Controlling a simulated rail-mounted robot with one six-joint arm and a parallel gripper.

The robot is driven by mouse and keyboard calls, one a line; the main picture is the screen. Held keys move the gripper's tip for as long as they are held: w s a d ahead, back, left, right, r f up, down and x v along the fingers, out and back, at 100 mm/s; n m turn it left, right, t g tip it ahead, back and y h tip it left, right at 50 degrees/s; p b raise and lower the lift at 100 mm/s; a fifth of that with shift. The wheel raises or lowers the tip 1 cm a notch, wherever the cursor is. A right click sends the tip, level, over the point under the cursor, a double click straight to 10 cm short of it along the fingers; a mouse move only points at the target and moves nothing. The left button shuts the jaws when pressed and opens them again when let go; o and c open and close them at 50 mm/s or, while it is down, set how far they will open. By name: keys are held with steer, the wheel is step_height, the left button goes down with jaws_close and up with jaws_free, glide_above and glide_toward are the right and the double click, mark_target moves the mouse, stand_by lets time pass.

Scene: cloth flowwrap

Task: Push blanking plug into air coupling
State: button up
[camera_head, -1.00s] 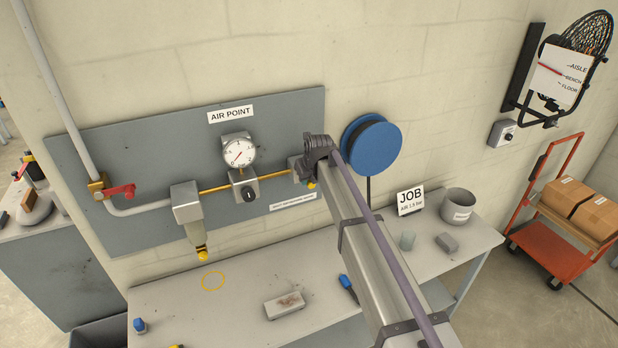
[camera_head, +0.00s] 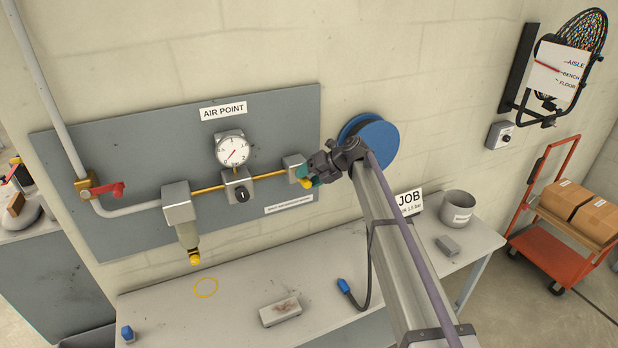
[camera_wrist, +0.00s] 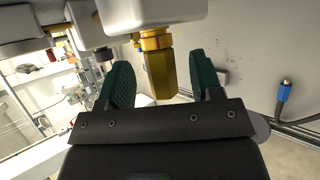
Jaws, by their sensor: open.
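The brass air coupling (camera_wrist: 157,72) hangs from a pale block in the wrist view. In the head view its yellow end (camera_head: 307,183) shows under the grey block (camera_head: 294,168) at the right of the air line. My gripper (camera_wrist: 157,82) is open, with one green-padded finger on each side of the coupling; gaps show on both sides. The gripper also shows in the head view (camera_head: 309,174), reaching in from the right. A small blue piece (camera_head: 128,333) stands on the bench at front left; I cannot tell whether it is the blanking plug. No plug is visible between the fingers.
The gauge (camera_head: 232,149) and regulator knob (camera_head: 240,194) are left of my gripper. A blue reel (camera_head: 381,141) is close behind my arm.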

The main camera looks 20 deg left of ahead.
steer(key=p+v, duration=0.7)
steer(key=v, duration=0.3)
steer(key=s+d+f+n+h+b, duration=0.3)
steer(key=s+d+f+n+b, duration=0.2)
steer(key=d, duration=0.7)
steer(key=s+d+f+n+t+h+b, duration=0.1)
steer(key=s+d+f+n+h+b, duration=0.2)
steer(key=s+d+f+n+b, duration=0.3)
steer(key=s+d+f+n+h+b, duration=0.4)
steer(key=s+d+f+n, duration=0.7)
steer(key=s+d+n, duration=0.7)
steer(key=s+d+b, duration=0.2)
steer(key=s, duration=0.1)
steer(key=shift+s+d+f+t, duration=0.15)
steer(key=shift+d+f+t, duration=0.1)
steer(key=shift+f+t, duration=0.1)
steer(key=shift+c, duration=0.2)
